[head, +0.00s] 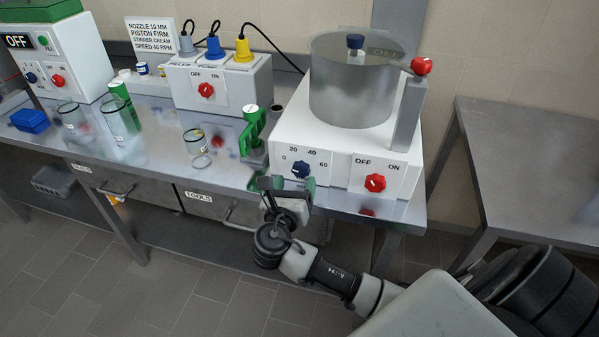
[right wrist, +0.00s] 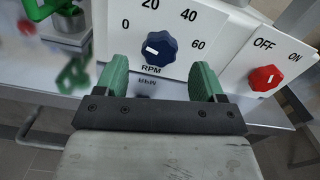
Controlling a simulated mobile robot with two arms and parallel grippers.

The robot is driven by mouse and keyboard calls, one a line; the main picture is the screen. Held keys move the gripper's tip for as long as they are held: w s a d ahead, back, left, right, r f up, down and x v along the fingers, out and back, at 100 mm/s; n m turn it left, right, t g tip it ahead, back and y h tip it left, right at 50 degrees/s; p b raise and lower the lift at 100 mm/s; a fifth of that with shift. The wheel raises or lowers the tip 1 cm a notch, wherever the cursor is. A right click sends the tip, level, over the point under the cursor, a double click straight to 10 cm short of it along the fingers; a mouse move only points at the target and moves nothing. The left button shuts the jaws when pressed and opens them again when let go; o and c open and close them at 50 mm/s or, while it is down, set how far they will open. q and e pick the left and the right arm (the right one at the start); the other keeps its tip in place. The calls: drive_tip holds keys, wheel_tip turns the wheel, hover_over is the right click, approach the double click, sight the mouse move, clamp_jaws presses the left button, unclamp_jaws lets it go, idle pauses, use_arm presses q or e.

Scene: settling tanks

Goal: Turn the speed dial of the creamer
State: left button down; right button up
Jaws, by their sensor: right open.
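The creamer is a white box (head: 340,135) with a steel bowl (head: 350,95) on top, at the right end of the steel table. Its blue speed dial (head: 301,168) is on the front panel, with marks 0, 20, 40 and 60. In the right wrist view the dial (right wrist: 158,48) shows a white line on its left half, toward the 0 side. My right gripper (head: 284,182) is open in front of the dial. Its green fingers (right wrist: 160,75) are to either side and below the dial, apart from it. My left gripper is not in view.
A red OFF/ON knob (head: 375,183) is right of the dial. A green object (head: 252,130) stands left of the creamer. A sign (head: 152,36) reads "SPEED 40 RPM". Glass jars (head: 196,148) stand farther left. A bare steel table (head: 530,170) is at right.

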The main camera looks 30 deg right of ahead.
sight(300, 173)
drive_tip(key=shift+x, duration=2.15)
drive_tip(key=shift+c, duration=0.4)
drive_tip(key=c, duration=0.8)
drive_tip(key=shift+c, duration=0.2)
